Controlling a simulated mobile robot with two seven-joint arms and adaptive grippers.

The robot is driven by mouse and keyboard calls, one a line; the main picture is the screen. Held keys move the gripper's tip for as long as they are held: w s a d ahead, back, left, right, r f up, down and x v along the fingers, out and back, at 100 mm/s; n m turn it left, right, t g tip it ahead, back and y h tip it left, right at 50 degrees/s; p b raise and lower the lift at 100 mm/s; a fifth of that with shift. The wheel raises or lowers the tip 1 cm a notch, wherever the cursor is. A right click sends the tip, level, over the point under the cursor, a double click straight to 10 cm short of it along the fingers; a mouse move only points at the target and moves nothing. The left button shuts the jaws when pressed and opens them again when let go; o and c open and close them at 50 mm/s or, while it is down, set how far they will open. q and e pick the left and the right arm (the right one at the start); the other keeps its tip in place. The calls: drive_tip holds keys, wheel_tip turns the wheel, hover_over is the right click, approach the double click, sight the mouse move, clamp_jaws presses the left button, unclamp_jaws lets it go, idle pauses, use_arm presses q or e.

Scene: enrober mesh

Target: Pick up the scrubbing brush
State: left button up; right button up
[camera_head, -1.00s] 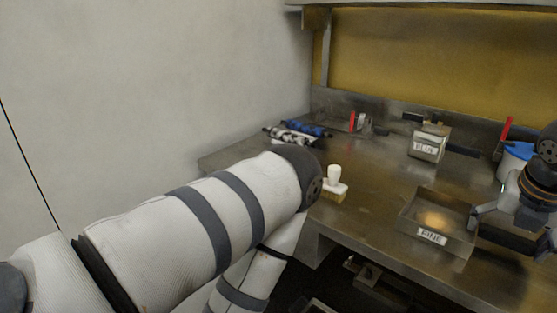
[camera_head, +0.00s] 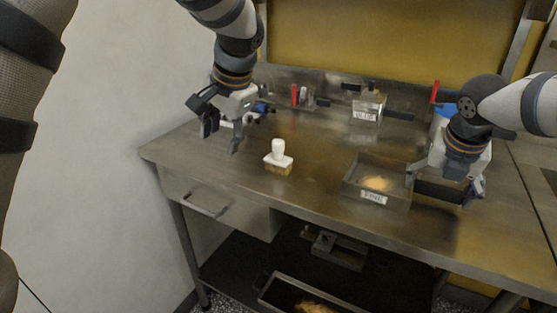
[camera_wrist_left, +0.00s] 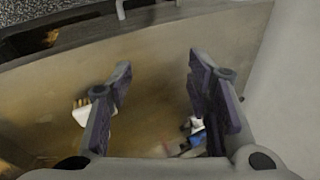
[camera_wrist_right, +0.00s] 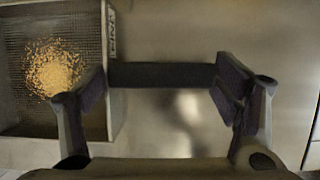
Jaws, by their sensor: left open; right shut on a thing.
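The scrubbing brush (camera_head: 278,158), with a white knob handle and tan bristles, stands upright on the steel table near its front left. My left gripper (camera_head: 222,130) is open and empty above the table, left of the brush and apart from it. In the left wrist view the brush (camera_wrist_left: 80,113) shows beside the left finger, partly hidden by it, not between the fingers. My right gripper (camera_head: 441,188) is at the table's right part, shut on a dark bar (camera_wrist_right: 160,75) that spans between its fingers.
A labelled mesh tray (camera_head: 352,187) with crumbs lies beside my right gripper. A labelled metal container (camera_head: 367,108) and a red-handled item (camera_head: 294,96) stand at the back. Blue items (camera_head: 262,107) lie behind my left gripper. Table around the brush is clear.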

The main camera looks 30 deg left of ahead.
sight(279, 142)
use_arm(q)
drive_tip(key=w+d+r+n+t, duration=0.1)
drive_tip(key=w+d+r+n, duration=0.15)
drive_tip(key=d+n, duration=0.3)
drive_tip(key=w+d+r+n+t, duration=0.2)
drive_tip(key=d+r+n, duration=0.15)
drive_tip(key=d, duration=0.35)
drive_tip(key=shift+n, duration=0.7)
drive_tip(key=x, duration=1.2)
drive_tip(key=shift+s+f, duration=0.1)
drive_tip(key=shift+f, duration=0.25)
clamp_jaws()
